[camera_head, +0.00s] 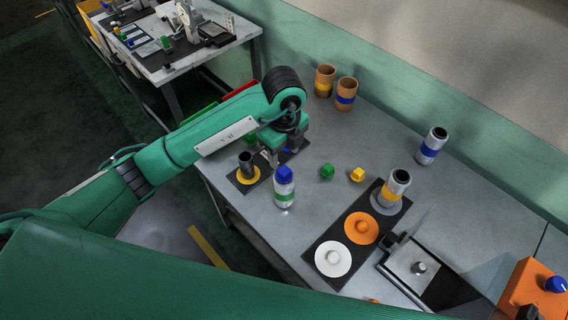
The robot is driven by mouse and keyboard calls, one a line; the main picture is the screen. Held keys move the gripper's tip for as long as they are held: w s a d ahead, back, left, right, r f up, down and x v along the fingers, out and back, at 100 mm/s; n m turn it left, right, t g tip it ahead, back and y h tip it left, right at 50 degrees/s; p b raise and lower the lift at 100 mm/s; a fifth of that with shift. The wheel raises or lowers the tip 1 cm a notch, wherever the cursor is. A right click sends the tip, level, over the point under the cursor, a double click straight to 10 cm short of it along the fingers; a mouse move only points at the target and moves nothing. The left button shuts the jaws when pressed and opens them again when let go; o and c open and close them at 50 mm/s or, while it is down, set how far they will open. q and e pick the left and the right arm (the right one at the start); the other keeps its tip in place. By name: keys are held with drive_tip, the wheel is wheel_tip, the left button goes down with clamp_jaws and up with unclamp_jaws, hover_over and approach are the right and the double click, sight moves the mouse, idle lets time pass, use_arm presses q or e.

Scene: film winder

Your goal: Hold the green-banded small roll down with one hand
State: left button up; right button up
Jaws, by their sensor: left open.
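The green-banded small roll (284,197) stands upright on the grey table, silver-white with a green band and a blue piece on its top. My left gripper (279,153) points down just behind it, over a dark mat, and is open. The gripper looks apart from the roll, though the view from above makes the gap hard to judge. Its fingertips are partly hidden by its own body. My right gripper is not in view.
A dark post on a yellow disc (242,179) stands left of the gripper. A green piece (327,172) and a yellow piece (357,174) lie to the right. A yellow-banded roll (391,193) stands by orange (361,236) and white (325,268) discs. Other rolls stand behind.

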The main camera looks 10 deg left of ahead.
sight(284, 170)
use_arm(q)
wheel_tip(284, 170, down, 5)
drive_tip(key=shift+f+p, duration=0.15)
drive_tip(key=shift+p, duration=0.65)
drive_tip(key=shift+f, duration=0.65)
